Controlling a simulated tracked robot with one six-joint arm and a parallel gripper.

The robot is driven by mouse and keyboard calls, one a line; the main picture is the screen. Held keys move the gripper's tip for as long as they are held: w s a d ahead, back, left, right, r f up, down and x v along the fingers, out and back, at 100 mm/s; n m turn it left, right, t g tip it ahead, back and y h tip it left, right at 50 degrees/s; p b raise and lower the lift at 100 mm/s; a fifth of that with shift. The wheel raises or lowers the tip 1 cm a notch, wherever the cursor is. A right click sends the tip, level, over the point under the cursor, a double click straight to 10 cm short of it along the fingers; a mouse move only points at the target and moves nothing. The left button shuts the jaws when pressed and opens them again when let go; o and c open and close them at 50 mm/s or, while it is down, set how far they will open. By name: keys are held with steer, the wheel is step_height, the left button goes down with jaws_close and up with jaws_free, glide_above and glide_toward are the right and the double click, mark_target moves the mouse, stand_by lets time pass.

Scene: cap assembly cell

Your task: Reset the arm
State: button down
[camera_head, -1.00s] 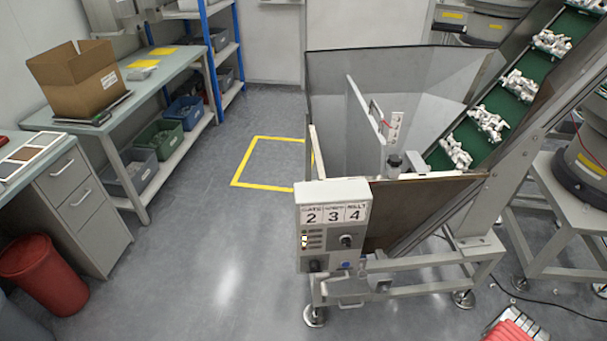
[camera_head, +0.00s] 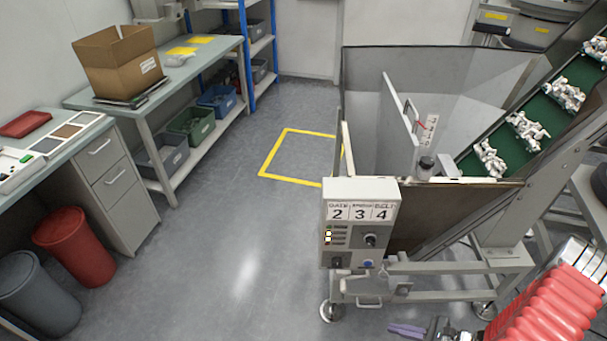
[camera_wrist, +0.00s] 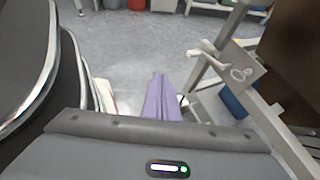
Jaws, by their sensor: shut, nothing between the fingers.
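My gripper (camera_head: 408,330) shows at the bottom edge of the head view, below and in front of the hopper's control box. Its purple fingers are together and empty. In the wrist view the closed fingers (camera_wrist: 158,97) point away over the grey floor, left of a metal frame (camera_wrist: 225,62). My red ribbed arm cover fills the lower right of the head view.
The hopper (camera_head: 400,62) with its control box (camera_head: 350,247) and green conveyor (camera_head: 552,118) stands right of centre. A workbench (camera_head: 97,98) with a cardboard box (camera_head: 120,65) and red (camera_head: 75,247) and grey (camera_head: 38,295) bins stand left. Floor between is clear.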

steer(key=s+a+r+n+g+h, duration=0.3)
steer(key=r+n, duration=0.5)
steer(key=r, duration=0.9)
steer(key=a+r+n+g+h, duration=0.2)
steer(key=r+n+g+h, duration=0.2)
steer(key=r+n, duration=0.9)
steer(key=s+a+r+n+t+h, duration=0.1)
steer(key=s+a+r+t, duration=0.1)
steer(key=r, duration=0.9)
steer(key=s+a+r+n+t+h, duration=0.1)
steer(key=a+r+n+t+h, duration=0.1)
steer(key=a+r+t, duration=0.2)
steer(key=shift+s+a+r, duration=0.35)
steer(key=shift+a+r, duration=1.4)
steer(key=shift+r, duration=2.35)
